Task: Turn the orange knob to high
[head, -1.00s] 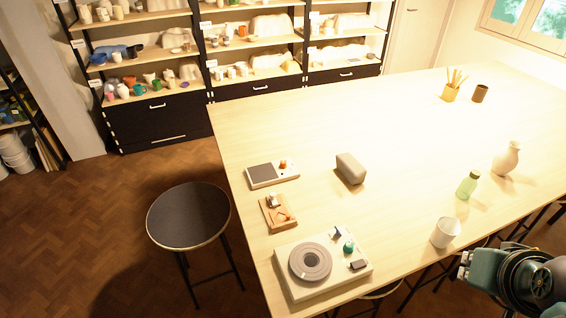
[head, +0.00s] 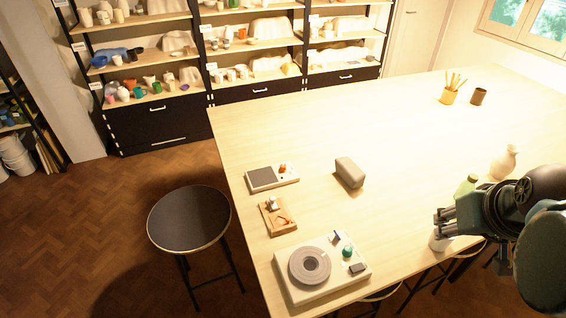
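The orange knob (head: 283,168) sits on a small white device with a dark square plate (head: 262,177), near the left edge of the table. The knob is too small in view to read its setting. My gripper (head: 440,222) is at the right, over the table's near side, well away from the knob. Its fingers point left and nothing shows between them. I cannot tell how far apart they are.
A white turntable device with a green knob (head: 347,252), a wooden tray (head: 287,225) and a grey block (head: 349,173) stand near the orange knob. The table's middle is clear.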

